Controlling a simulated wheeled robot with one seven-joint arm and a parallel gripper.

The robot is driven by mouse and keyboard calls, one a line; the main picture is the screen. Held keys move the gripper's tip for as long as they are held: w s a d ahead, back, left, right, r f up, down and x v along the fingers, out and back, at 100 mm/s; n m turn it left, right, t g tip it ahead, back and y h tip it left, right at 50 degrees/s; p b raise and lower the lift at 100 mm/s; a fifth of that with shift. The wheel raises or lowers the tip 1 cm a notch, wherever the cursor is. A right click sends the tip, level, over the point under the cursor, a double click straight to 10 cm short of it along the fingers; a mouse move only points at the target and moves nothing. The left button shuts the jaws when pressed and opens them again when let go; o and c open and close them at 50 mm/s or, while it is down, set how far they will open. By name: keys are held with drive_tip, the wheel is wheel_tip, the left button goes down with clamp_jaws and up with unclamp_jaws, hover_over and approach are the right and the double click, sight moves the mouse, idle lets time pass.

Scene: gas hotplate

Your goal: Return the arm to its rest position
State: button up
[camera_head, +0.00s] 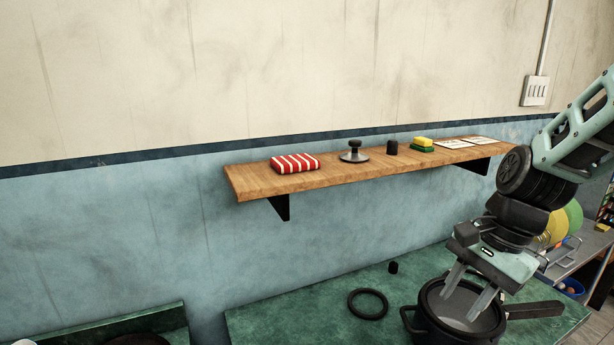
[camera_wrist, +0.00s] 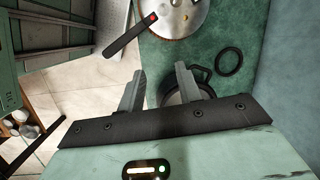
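My gripper (camera_head: 470,293) is at the right of the head view, pointing down. Its two pale fingers stand apart, with nothing seen between them. In the head view the fingers overlap the opening of a dark pot (camera_head: 440,325) on the green counter; their height above it is hard to tell. In the wrist view my gripper (camera_wrist: 160,78) also shows its fingers spread, and the pot (camera_wrist: 199,74) lies beyond the right finger, partly hidden by it. My arm reaches in from the right edge of the head view.
A wooden shelf (camera_head: 335,176) on the wall, left of my arm, bears a striped cloth (camera_head: 295,163), a metal weight-like object (camera_head: 354,152) and a sponge (camera_head: 423,142). A black ring (camera_head: 368,304) lies on the green counter (camera_head: 290,315).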

drive_tip(key=s+a+f+n+h+b, duration=0.1)
drive_tip(key=s+a+n+h, duration=0.1)
drive_tip(key=s+a+n, duration=1.1)
drive_tip(key=s+n, duration=0.2)
drive_tip(key=n, duration=0.5)
drive_tip(key=shift+s+a+h, duration=0.15)
drive_tip(key=shift+a+h, duration=0.05)
drive_tip(key=shift+h, duration=0.1)
